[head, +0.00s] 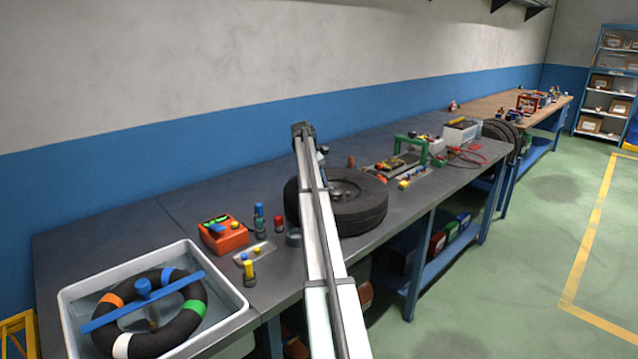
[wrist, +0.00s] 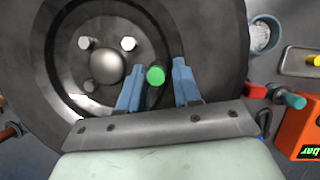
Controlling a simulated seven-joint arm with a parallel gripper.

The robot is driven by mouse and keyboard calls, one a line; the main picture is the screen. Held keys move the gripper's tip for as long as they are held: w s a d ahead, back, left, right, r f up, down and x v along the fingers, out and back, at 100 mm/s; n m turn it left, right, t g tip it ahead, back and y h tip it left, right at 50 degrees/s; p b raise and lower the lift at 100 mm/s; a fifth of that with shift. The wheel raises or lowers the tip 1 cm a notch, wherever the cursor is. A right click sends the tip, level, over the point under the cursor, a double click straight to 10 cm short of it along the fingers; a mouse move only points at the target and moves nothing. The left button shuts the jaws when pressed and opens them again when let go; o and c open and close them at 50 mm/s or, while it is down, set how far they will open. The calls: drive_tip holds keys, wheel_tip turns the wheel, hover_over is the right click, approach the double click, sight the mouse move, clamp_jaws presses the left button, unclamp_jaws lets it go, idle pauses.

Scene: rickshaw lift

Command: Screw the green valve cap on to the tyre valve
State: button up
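The tyre (head: 358,205) lies flat on the grey bench; its dark wheel (wrist: 90,110) fills the left of the wrist view. The green valve cap (wrist: 156,76) shows end-on beside the wheel's domed hub (wrist: 106,66). My gripper (wrist: 157,72) has its two blue fingers on either side of the cap, with a visible gap at each side. I cannot tell how high the fingertips are relative to the cap. The valve stem is hidden, so I cannot tell whether the cap is seated on it. In the head view my arm crosses in front of the tyre and mostly hides the gripper.
An orange gauge box (head: 223,236), several coloured small parts and a small tray with a yellow cap (wrist: 313,60) lie left of the tyre. A white basin (head: 235,322) with a ring stands at front left. A green frame (head: 420,146) stands beyond the tyre.

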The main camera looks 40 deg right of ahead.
drive_tip(key=n+h, duration=0.1)
drive_tip(key=n, duration=0.1)
drive_tip(key=n+t, duration=0.1)
drive_tip(key=n, duration=0.2)
drive_tip(key=shift+h, duration=0.4)
drive_tip(key=n, duration=0.3)
drive_tip(key=shift+d+t+h, duration=0.1)
drive_tip(key=shift+t+h, duration=0.2)
drive_tip(key=shift+h, duration=0.1)
drive_tip(key=shift+w, duration=0.1)
drive_tip(key=shift+c, duration=0.2)
drive_tip(key=c, duration=0.5)
drive_tip(key=m+g+y, duration=0.1)
drive_tip(key=m, duration=0.2)
drive_tip(key=shift+d+m, duration=0.1)
drive_tip(key=shift+m, duration=0.2)
drive_tip(key=m+y, duration=0.1)
drive_tip(key=m, duration=0.2)
drive_tip(key=shift+g, duration=0.3)
drive_tip(key=shift+m+y, duration=0.4)
drive_tip(key=shift+m, duration=0.3)
